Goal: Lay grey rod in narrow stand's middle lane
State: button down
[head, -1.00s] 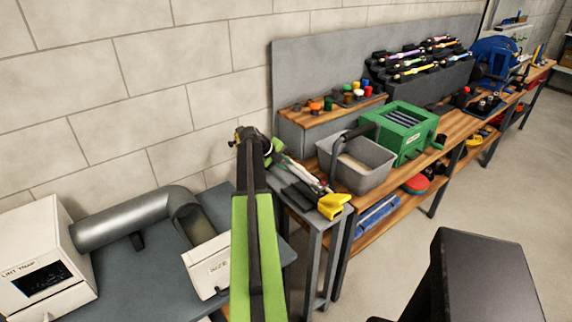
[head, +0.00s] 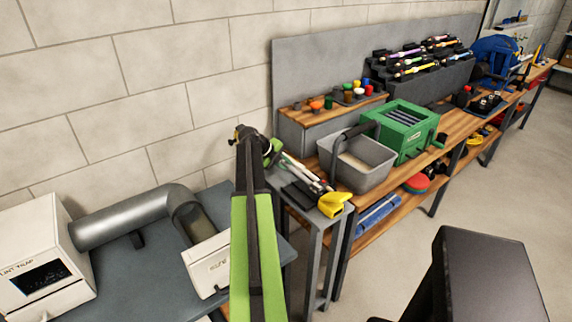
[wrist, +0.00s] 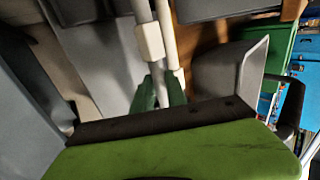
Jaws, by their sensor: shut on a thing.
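My gripper (wrist: 163,92) shows in the wrist view as two dark green fingers, shut at a pale grey-white rod (wrist: 165,30). Another pale rod with a white block (wrist: 150,42) runs close beside it; which of the two is gripped is hard to tell. In the head view my gripper is mostly hidden behind my green arm, near the narrow grey stand (head: 312,220). Several slim rods (head: 300,170) lie over its dark top, with a yellow piece (head: 334,205) at its front edge. I cannot make out the middle lane.
A grey bin (head: 358,165) and a green box (head: 405,130) stand on the wooden bench right of the stand. A rack of coloured brushes (head: 415,62) is behind. A blue-grey table (head: 140,275) with a metal duct (head: 130,218) is at left.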

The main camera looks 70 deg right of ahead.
jog(key=shift+f, duration=0.1)
jog(key=shift+f+b, duration=0.95)
jog(key=shift+b, duration=0.15)
jog(key=c, duration=1.3)
grip_release()
jog(key=shift+o, duration=0.2)
jog(key=p+v, duration=1.3)
jog(key=v, duration=0.4)
jog(key=shift+r, duration=0.2)
jog(key=shift+s, duration=0.15)
